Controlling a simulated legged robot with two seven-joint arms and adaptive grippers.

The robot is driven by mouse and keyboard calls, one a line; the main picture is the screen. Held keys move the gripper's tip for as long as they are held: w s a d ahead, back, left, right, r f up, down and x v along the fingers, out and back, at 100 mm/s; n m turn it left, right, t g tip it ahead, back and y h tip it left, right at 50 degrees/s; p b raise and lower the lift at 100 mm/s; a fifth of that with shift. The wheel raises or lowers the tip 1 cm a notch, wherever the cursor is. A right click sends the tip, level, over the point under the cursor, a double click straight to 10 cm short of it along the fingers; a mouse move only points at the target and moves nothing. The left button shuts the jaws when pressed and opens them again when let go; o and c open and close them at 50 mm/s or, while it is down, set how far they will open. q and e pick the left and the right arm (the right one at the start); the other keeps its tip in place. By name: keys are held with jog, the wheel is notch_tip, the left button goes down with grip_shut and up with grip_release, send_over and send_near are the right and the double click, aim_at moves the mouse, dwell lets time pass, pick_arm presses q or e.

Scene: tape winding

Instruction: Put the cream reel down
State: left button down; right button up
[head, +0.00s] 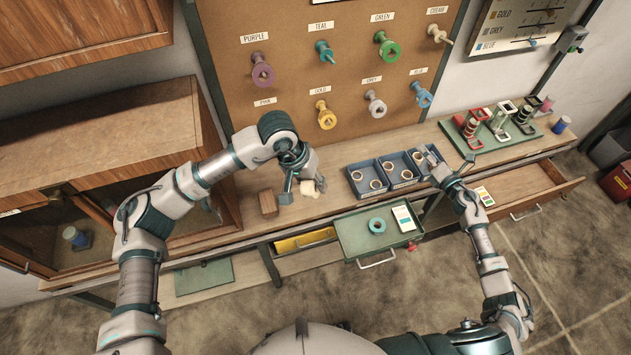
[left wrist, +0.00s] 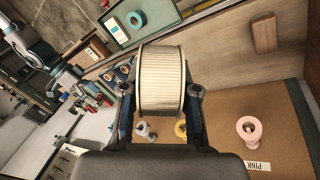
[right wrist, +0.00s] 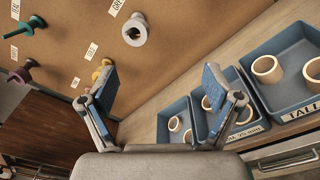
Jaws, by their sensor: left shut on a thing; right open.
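The cream reel (head: 309,188) is a wide ribbed cylinder. My left gripper (head: 302,186) is shut on it, just over the bench top, right of a small wooden block (head: 268,203). In the left wrist view the reel (left wrist: 162,80) sits between the two fingers, one on each side. Whether its underside touches the bench cannot be told. My right gripper (head: 432,162) is open and empty near the blue trays; in the right wrist view nothing is between its fingers (right wrist: 158,95).
Blue trays (head: 369,193) with cream rings stand right of the reel. An open green drawer (head: 352,241) holds a teal ring (head: 377,225) and a white device. A pegboard (head: 290,87) with coloured spools rises behind. A green rack base (head: 510,138) stands at right.

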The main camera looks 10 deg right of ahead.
pick_arm(q)
jog(key=shift+a, duration=0.1)
pick_arm(e)
jog(key=s+d+f+m+g+h, duration=0.2)
jog(key=s+d+f+m+h, duration=0.3)
jog(key=f, duration=0.5)
jog(key=s+d+f+m+g+h, duration=0.25)
jog(key=s+d+f, duration=0.35)
jog(key=f, duration=0.4)
jog(key=s+a+f+m+g, duration=0.1)
jog(key=s+f+m+g, duration=0.45)
jog(key=s+f, duration=0.85)
jog(key=s+a+f+m+g, duration=0.2)
jog(key=s+a+f+m, duration=0.5)
jog(key=s+a+f, duration=0.8)
jog(key=s+a+f+m+g+y, duration=0.1)
jog(key=s+a+f+m+g, duration=0.1)
jog(key=s+a, duration=0.6)
jog(key=s+a+f+m+g+y, duration=0.2)
jog(key=s+a+f+m, duration=0.2)
jog(key=s+a, duration=0.4)
jog(key=shift+s+a+f+m, duration=0.2)
jog(key=shift+s+f+m, duration=0.2)
jog(key=shift+s+f, duration=0.6)
jog(key=shift+s+y, duration=0.15)
jog(key=shift+y, duration=0.1)
